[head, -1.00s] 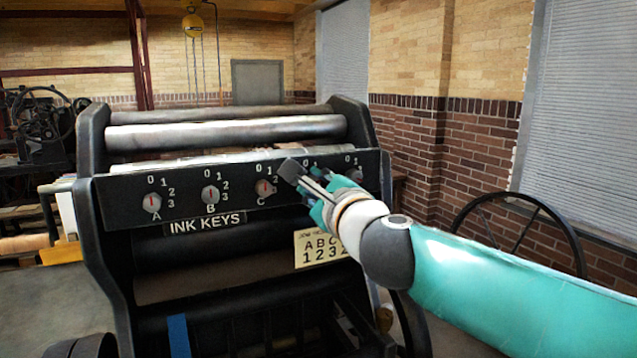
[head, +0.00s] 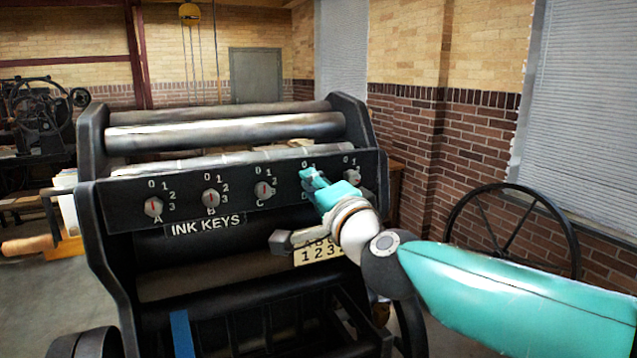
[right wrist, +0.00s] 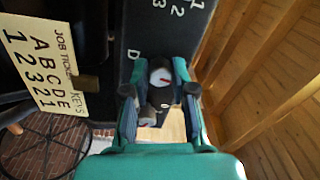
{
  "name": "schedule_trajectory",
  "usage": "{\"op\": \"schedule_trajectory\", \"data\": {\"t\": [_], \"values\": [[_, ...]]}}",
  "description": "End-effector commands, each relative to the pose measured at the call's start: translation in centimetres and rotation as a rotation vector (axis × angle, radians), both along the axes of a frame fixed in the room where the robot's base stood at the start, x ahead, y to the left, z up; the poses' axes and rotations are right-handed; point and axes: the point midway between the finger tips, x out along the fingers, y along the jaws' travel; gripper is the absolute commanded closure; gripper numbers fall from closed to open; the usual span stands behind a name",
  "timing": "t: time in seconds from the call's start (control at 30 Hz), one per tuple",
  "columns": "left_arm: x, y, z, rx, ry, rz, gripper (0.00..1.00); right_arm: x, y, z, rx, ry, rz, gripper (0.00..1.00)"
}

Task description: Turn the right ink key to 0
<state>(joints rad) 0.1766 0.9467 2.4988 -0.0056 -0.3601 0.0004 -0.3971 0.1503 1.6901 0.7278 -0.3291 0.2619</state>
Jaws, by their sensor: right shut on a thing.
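The black ink key panel (head: 130,190) carries a row of grey knobs with red pointers, numbered 0 to 3. Key A (head: 153,207), key B (head: 211,198) and key C (head: 264,189) show clearly. Key E (head: 350,175) at the right end is partly covered by my gripper. My right gripper (head: 310,178) is at key D, which it mostly hides in the head view. In the right wrist view, key D (right wrist: 160,77) sits between the fingers, its red pointer visible; the gripper is shut on it. My left gripper is not in view.
A job ticket (head: 308,256) hangs below the panel; in the right wrist view it reads A B C D E over 1 2 3 2 1. A spoked handwheel (head: 510,235) stands at the right. Metal rollers (head: 225,130) lie behind the panel.

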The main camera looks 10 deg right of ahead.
Motion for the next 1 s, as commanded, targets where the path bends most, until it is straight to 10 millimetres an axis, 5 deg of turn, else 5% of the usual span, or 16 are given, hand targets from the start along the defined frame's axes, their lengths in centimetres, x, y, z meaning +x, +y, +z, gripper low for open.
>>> {"op": "schedule_trajectory", "data": {"t": [0.4,0.9,0.93,1.0], "values": [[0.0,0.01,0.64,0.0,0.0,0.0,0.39,0.06,0.33,-0.75,-0.196,-0.024,0.009,1.0],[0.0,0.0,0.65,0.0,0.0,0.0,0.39,0.08,0.37,-0.87,-0.219,-0.026,0.011,1.0],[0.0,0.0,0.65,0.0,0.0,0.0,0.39,0.08,0.37,-0.88,-0.219,-0.026,0.011,0.73],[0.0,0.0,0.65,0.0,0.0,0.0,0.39,0.09,0.35,-0.86,-0.219,-0.026,0.011,0.61]]}}
